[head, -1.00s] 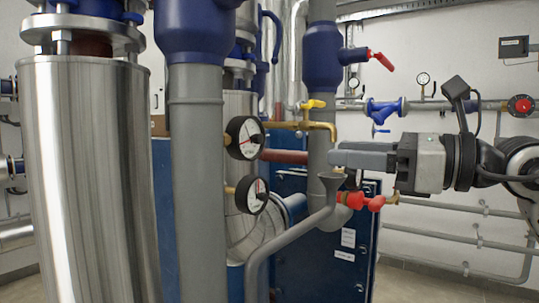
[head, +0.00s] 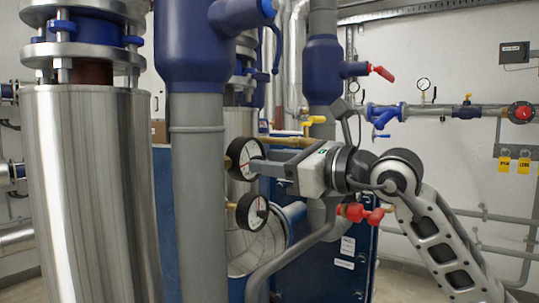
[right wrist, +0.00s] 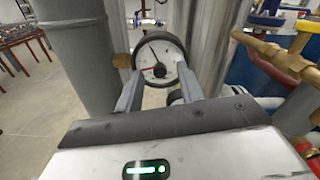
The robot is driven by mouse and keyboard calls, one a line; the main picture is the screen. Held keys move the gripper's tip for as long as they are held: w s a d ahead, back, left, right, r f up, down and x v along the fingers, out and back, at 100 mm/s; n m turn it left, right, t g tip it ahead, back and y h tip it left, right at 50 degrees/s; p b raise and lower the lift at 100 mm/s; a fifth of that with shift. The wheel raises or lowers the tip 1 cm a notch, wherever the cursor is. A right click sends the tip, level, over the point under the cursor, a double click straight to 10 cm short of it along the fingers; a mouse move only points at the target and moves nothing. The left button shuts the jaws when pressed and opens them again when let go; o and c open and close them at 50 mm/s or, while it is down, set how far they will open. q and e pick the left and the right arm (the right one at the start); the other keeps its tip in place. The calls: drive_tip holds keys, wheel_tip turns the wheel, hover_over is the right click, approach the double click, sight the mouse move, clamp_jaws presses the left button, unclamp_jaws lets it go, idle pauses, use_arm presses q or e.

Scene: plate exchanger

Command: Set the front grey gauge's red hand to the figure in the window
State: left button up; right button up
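The upper gauge (head: 245,160), with a black rim and white face, sits beside the grey vertical pipe (head: 197,190). A similar lower gauge (head: 252,211) is below it. My right gripper (head: 260,166) reaches in from the right, its fingertips at the upper gauge's face. In the right wrist view, the upper gauge (right wrist: 160,60) shows between and beyond my two spread fingers (right wrist: 160,88). A dark hand and a small red mark show on its face; the figures are too small to read. I cannot tell whether the fingers touch it. My left gripper is not in view.
A brass pipe with a yellow-handled valve (head: 313,121) runs just above my right gripper. A red valve (head: 360,212) and a grey drain pipe (head: 290,262) lie below it. A dark box with a small window (head: 514,52) hangs on the back wall.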

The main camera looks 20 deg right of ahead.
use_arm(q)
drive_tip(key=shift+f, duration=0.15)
use_arm(e)
drive_tip(key=shift+w+a, duration=0.3)
drive_tip(key=shift+w, duration=0.05)
drive_tip(key=shift+c, duration=0.4)
clamp_jaws()
use_arm(q)
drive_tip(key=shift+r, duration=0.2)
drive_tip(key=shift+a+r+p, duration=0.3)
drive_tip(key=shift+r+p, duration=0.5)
drive_tip(key=shift+p, duration=1.4)
use_arm(e)
drive_tip(key=shift+m, duration=7.5)
